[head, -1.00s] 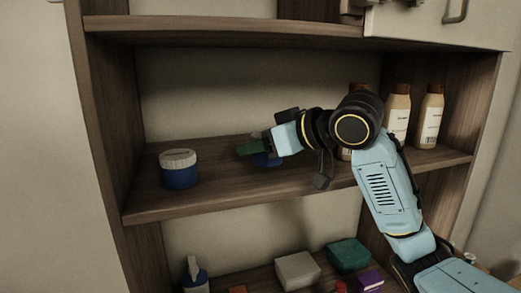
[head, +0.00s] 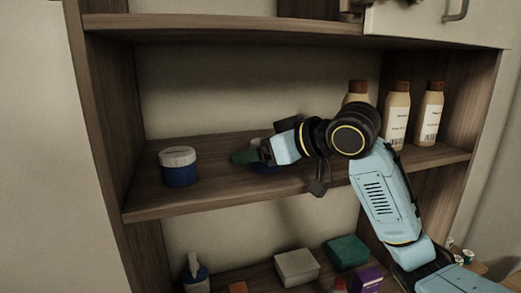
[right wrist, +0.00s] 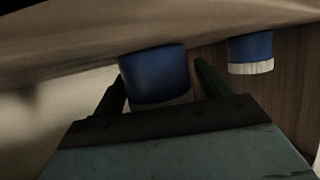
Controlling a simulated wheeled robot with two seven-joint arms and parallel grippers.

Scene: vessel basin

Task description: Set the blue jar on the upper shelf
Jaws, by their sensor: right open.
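One blue jar with a white lid (head: 179,168) stands upright near the left end of the middle shelf (head: 215,194). It also shows at the right of the right wrist view (right wrist: 251,50). A second blue jar (right wrist: 154,72) stands on the same shelf, mostly hidden behind my right gripper in the head view. My right gripper (head: 243,157) is open. In the right wrist view its fingers (right wrist: 160,88) lie on either side of this second jar, with gaps showing beside it. My left gripper is not in view.
Several tan bottles (head: 397,116) stand at the shelf's right end, partly behind my arm. The lower shelf holds a spray-like bottle (head: 196,275), a white box (head: 297,268), a green box (head: 347,251) and a purple box (head: 367,279). A higher board (head: 230,27) runs above.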

